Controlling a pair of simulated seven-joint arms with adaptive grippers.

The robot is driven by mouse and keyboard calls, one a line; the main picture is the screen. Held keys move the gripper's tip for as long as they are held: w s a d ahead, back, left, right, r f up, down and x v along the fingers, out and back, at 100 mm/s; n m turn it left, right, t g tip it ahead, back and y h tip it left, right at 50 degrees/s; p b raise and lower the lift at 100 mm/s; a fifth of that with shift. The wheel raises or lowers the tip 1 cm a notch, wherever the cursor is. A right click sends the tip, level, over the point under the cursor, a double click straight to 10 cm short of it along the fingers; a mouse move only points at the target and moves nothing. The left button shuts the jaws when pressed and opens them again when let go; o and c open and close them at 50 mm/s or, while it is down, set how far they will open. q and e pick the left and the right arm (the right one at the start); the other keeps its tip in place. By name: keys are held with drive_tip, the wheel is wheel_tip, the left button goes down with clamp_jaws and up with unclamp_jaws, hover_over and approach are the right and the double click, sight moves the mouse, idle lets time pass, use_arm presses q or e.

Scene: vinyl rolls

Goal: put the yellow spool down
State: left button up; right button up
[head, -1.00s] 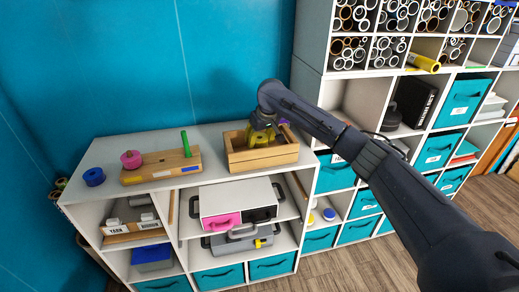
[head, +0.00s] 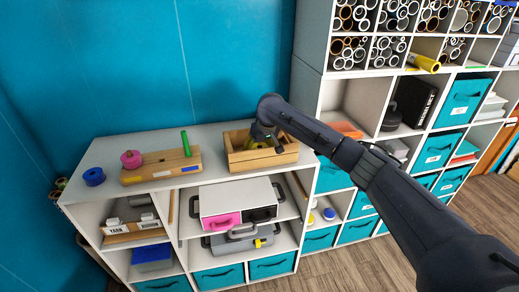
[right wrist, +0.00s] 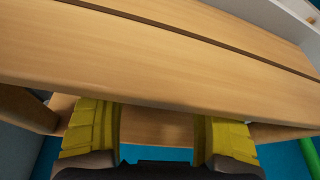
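The wooden box (head: 285,158) stands on top of the white shelf unit. My right gripper (head: 262,146) reaches down into it, partly hidden by its own wrist. Yellow shows inside the box in the head view, but I cannot tell a spool from the yellow fingers there. No yellow spool is clearly visible in the box. My left gripper is not in view.
A wooden stand (head: 160,166) with a pink spool (head: 131,159) and a green peg (head: 185,143) is left of the box. A blue spool (head: 94,177) lies farther left. The white cube shelf (head: 352,95) rises close on the right.

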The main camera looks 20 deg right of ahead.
drive_tip(key=shift+o, duration=0.7)
drive_tip(key=shift+r, duration=0.1)
drive_tip(key=shift+r, duration=0.2)
drive_tip(key=v, duration=1.1)
drive_tip(key=shift+r, duration=0.4)
drive_tip(key=shift+s, duration=0.15)
